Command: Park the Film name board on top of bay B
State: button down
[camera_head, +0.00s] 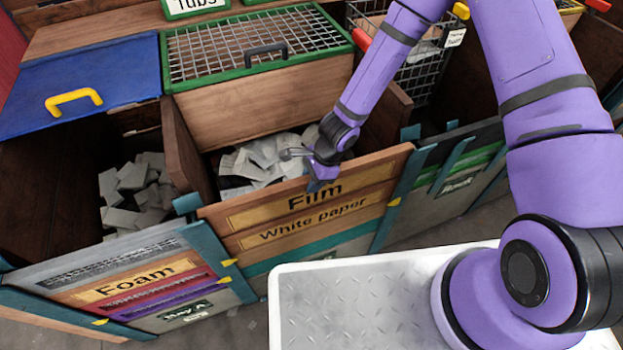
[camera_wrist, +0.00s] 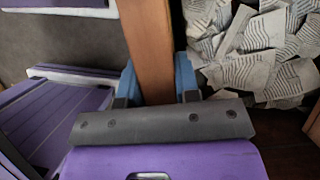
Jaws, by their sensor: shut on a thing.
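The Film name board (camera_head: 345,193) is a wooden plank with a yellow label. It sits at the top of the front stack of the middle bay, right above the White paper board (camera_head: 300,232). My gripper (camera_head: 322,178) is shut on the top edge of the Film board, near its middle. In the wrist view my blue fingers (camera_wrist: 157,82) lie on both sides of the wooden board (camera_wrist: 148,40). The small bay plates are hard to read, so I cannot tell which bay is B.
The left bay has a Foam board (camera_head: 137,281) in its front stack and grey scraps (camera_head: 137,190) inside. Pale paper pieces (camera_head: 262,160) fill the middle bay behind the Film board. A blue lid (camera_head: 85,85) and a green-framed mesh lid (camera_head: 255,48) are behind. Teal posts (camera_head: 402,190) separate the fronts.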

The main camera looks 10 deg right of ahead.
jog(key=shift+f, duration=0.35)
jog(key=c, duration=0.8)
grip_release()
jog(key=shift+f, duration=0.1)
jog(key=shift+v, duration=5.45)
